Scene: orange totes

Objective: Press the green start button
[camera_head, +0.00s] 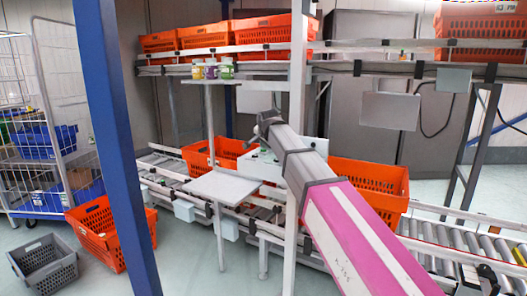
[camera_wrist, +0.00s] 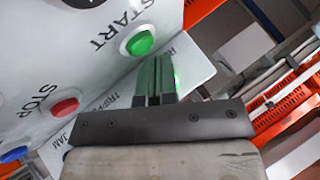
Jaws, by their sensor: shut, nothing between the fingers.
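The green start button (camera_wrist: 140,42) sits in a pale ring on a light grey panel (camera_wrist: 95,75) in the wrist view, beside the word START. My gripper (camera_wrist: 156,66) is shut and empty, its two fingers side by side with a green tint on them. The fingertips appear just below and right of the button in the picture. I cannot tell how much space lies between them and the button. In the head view my arm reaches in from the lower right, and I cannot make out the button or the fingertips there.
A red STOP button (camera_wrist: 65,106) and a blue button (camera_wrist: 14,154) share the panel. Orange totes stand on the conveyors, one tote (camera_head: 368,185) right of my arm. A blue post (camera_head: 118,140) stands at left. A grey crate (camera_head: 44,265) lies on the floor.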

